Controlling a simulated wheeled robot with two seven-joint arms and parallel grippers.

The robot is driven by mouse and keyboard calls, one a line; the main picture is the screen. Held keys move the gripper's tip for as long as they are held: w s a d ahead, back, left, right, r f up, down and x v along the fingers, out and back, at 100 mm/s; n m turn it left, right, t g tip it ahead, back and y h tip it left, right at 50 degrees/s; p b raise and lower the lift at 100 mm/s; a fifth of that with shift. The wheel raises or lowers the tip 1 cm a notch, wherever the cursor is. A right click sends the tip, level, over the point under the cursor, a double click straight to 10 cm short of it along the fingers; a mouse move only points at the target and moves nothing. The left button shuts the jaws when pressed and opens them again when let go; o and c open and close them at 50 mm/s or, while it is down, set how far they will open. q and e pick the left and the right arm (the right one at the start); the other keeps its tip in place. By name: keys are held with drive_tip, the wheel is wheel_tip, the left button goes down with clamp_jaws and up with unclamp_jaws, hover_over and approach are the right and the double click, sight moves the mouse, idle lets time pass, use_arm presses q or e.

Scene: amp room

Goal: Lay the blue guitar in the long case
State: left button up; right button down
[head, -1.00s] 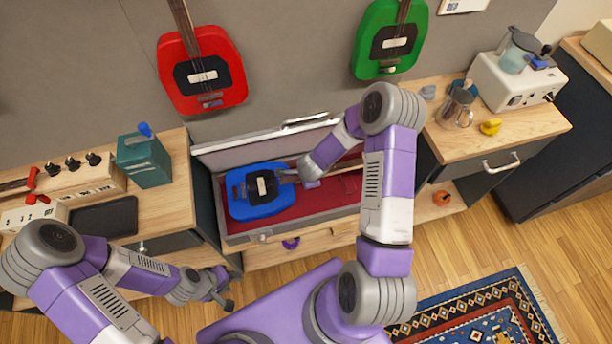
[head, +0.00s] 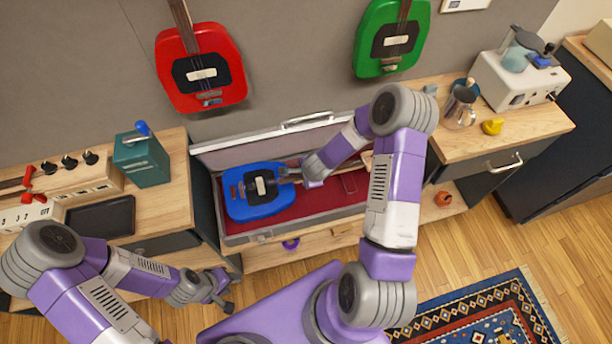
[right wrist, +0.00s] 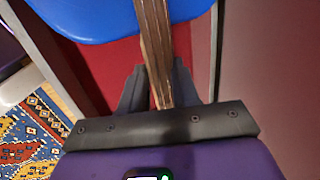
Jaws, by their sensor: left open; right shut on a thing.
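The blue guitar (head: 258,206) lies in or just over the open long case (head: 325,211), its body at the case's left end; I cannot tell whether it touches the red lining. Its neck points right. My right gripper (head: 290,176) is shut on the neck close to the body. In the right wrist view the neck (right wrist: 153,50) runs between the fingers (right wrist: 160,88), with the blue body (right wrist: 95,18) beyond and red lining below. My right arm hides part of the neck and case. My left gripper (head: 222,297) is open and empty, low in front of the left bench.
A red guitar (head: 228,78) and a green guitar (head: 372,58) hang on the wall behind. The case lid (head: 265,142) stands open at the back. Wooden benches flank the case, holding a teal box (head: 142,163) and a metal jug (head: 460,108). A patterned rug (head: 500,310) lies at the lower right.

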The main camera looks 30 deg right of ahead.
drive_tip(key=shift+w+a+r, duration=0.15)
drive_tip(key=shift+a, duration=0.4)
idle(0.5)
drive_tip(key=shift+f+b, duration=3.9)
drive_tip(key=shift+f, duration=0.2)
idle(0.6)
drive_tip(key=c, duration=0.8)
unclamp_jaws()
drive_tip(key=shift+c, duration=0.2)
drive_tip(key=shift+o, duration=0.4)
drive_tip(key=shift+s+f, duration=0.15)
drive_tip(key=shift+s, duration=0.1)
drive_tip(key=p+v, duration=0.3)
drive_tip(key=v, duration=0.4)
drive_tip(key=shift+r, duration=0.4)
